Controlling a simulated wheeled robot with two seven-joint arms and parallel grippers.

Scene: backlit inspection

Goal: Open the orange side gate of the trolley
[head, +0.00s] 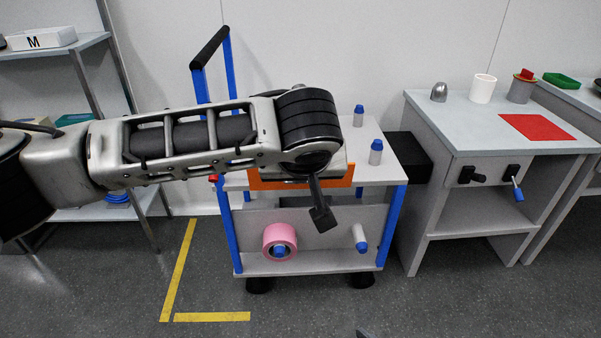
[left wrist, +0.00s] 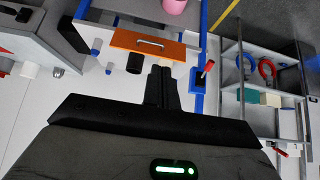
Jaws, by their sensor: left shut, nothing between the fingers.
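The trolley (head: 330,263) has blue posts and pale grey shelves. Its orange side gate (head: 338,180) is partly covered by my left arm in the head view. In the left wrist view the gate (left wrist: 130,45) appears upside down and looks shut, with a metal bar handle (left wrist: 150,43). A red-handled latch (left wrist: 208,67) is on the blue post beside the gate; its red end shows left of the gate in the head view (head: 213,178). My left gripper (left wrist: 160,68) is shut and empty, apart from the handle.
Blue-capped bottles (head: 376,152) stand on the trolley top. A pink roll (head: 280,241) hangs on a peg below. A grey bench (head: 465,120) stands to the right, shelving (head: 80,45) to the left. Floor in front is clear, with yellow tape (head: 212,317).

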